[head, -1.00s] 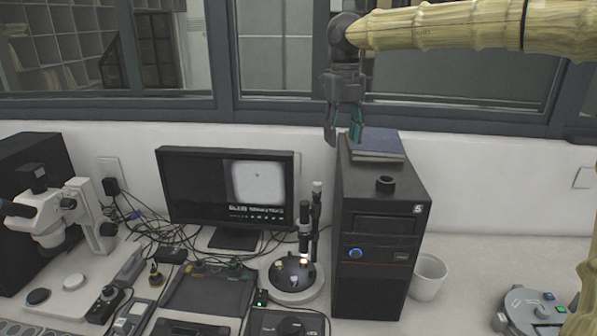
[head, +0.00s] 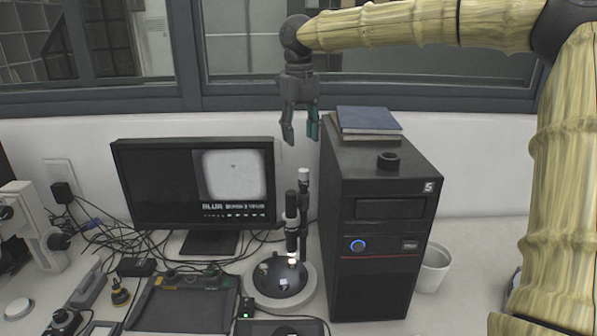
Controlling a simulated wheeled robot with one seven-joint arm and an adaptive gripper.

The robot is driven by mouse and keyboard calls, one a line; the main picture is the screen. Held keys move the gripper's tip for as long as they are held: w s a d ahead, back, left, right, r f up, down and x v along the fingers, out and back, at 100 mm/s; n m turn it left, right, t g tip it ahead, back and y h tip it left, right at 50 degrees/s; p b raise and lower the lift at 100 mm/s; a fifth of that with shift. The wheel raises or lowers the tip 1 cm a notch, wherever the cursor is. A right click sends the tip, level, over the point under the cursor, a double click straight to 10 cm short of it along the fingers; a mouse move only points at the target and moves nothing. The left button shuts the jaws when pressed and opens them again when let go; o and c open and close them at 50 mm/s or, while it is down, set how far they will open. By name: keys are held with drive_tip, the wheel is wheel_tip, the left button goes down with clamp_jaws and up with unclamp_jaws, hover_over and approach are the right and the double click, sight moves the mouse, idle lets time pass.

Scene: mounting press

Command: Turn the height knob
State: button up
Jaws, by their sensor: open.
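A small upright microscope (head: 291,222) stands on a round pale base (head: 309,290) with a dark, domed stage (head: 280,276), left of the black computer tower. Its post (head: 304,205) has a pale top (head: 303,174). I cannot make out for certain which part is the height knob. My gripper (head: 300,138) hangs pointing down, open and empty, above the microscope's post and apart from it. Its fingertips show teal pads.
A monitor (head: 195,183) stands at left with cables below. A white cup (head: 434,270) is right of the tower.

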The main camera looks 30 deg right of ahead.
sight(303, 169)
drive_tip(key=f, duration=0.3)
drive_tip(key=f+p, duration=0.1)
drive_tip(key=f, duration=0.2)
drive_tip(key=f+p, duration=0.1)
drive_tip(key=f, duration=0.3)
drive_tip(key=shift+s+d, duration=0.25)
drive_tip(key=shift+d, duration=0.05)
clamp_jaws()
drive_tip(key=shift+r, duration=0.15)
